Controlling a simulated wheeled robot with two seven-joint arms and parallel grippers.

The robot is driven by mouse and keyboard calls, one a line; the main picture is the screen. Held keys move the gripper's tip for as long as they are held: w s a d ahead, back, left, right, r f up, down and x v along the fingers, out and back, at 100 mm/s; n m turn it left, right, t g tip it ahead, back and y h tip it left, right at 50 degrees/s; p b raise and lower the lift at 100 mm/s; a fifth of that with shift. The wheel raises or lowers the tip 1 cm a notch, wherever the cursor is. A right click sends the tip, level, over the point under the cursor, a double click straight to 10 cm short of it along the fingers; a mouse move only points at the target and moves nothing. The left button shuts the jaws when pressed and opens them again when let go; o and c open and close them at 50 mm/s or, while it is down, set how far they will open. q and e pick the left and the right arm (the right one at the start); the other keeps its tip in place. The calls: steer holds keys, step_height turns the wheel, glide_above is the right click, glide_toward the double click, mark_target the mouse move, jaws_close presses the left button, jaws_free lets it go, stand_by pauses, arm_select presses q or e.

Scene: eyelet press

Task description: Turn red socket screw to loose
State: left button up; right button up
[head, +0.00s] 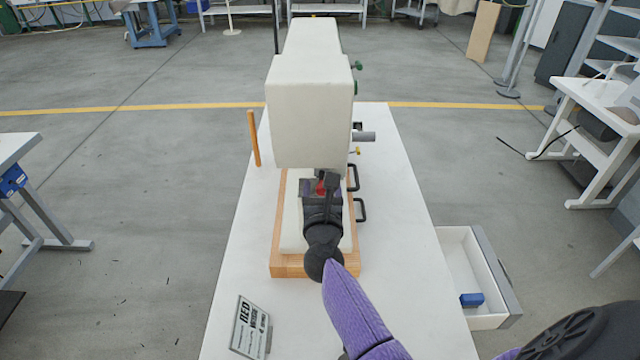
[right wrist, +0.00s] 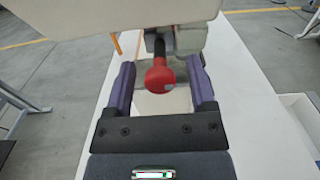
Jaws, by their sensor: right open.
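The eyelet press (head: 310,110) is a large cream machine on a wooden base (head: 290,270). The red socket screw (right wrist: 159,77) has a round red head on a dark shaft below the press head. It shows in the right wrist view between the two purple fingers of my right gripper (right wrist: 160,88). The fingers are open, one on each side of the red head, with gaps between. In the head view only a bit of red (head: 321,187) shows past my right gripper (head: 321,184). My left gripper is not in view.
The white table (head: 235,250) has bare room on both sides of the press. A sign (head: 250,326) stands at the front left. An open drawer (head: 500,290) with a blue block (head: 472,299) juts out at right. An orange rod (head: 253,138) stands left of the press.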

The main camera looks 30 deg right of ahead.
steer(key=shift+w+d, duration=0.45)
steer(key=shift+w, duration=0.1)
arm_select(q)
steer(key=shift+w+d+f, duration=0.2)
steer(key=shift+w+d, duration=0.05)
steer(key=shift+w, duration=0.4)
arm_select(e)
steer(key=shift+w, duration=0.1)
jaws_close()
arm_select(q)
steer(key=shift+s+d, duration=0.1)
